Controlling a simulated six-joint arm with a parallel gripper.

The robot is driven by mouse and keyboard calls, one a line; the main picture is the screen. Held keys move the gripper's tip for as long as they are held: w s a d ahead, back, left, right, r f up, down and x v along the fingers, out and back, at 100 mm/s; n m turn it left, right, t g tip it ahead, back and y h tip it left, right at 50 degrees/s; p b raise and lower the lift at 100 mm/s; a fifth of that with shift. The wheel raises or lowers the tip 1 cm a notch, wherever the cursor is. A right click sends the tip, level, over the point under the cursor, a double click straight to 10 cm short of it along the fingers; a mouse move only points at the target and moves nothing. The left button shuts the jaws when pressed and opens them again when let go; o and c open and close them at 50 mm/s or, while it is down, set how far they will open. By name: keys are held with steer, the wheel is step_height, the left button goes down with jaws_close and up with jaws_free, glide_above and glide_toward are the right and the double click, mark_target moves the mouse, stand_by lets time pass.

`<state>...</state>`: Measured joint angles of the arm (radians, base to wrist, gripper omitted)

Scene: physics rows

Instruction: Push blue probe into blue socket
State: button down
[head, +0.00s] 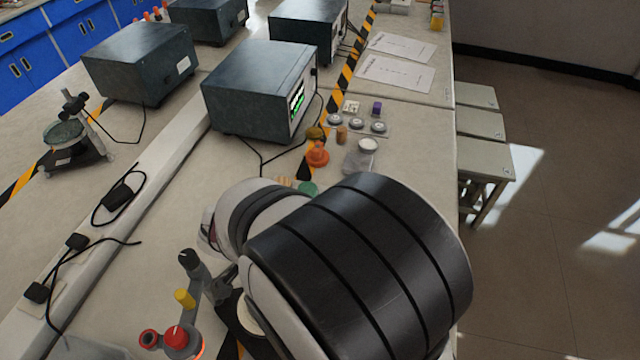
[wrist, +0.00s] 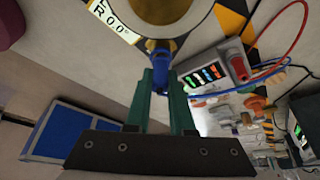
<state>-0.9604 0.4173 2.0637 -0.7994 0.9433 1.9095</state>
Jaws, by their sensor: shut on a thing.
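My gripper (wrist: 162,84) has two green fingers above a dark crossbar in the wrist view. It is shut on the blue probe (wrist: 160,72), whose blue body shows between and just beyond the fingertips. The probe's far end lies beside a round brass-rimmed part (wrist: 188,24) at the top; I cannot tell whether they touch. A blue lead (wrist: 238,88) and a red lead (wrist: 288,55) run near a meter (wrist: 205,75) with a lit display. I cannot make out the blue socket for certain. In the head view, my arm hides the gripper and probe.
Grey instrument boxes (head: 262,88) stand on the long bench in the head view. An orange knob-like piece (head: 317,154), a clear jar (head: 361,157) and small weights lie beyond my arm. Black adapters with cables (head: 118,196) lie at left. Stools (head: 484,165) stand beside the bench.

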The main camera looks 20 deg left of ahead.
steer(key=shift+f, duration=0.3)
steer(key=c, duration=0.7)
jaws_free()
steer(key=shift+o, duration=1.2)
steer(key=shift+r, duration=3.8)
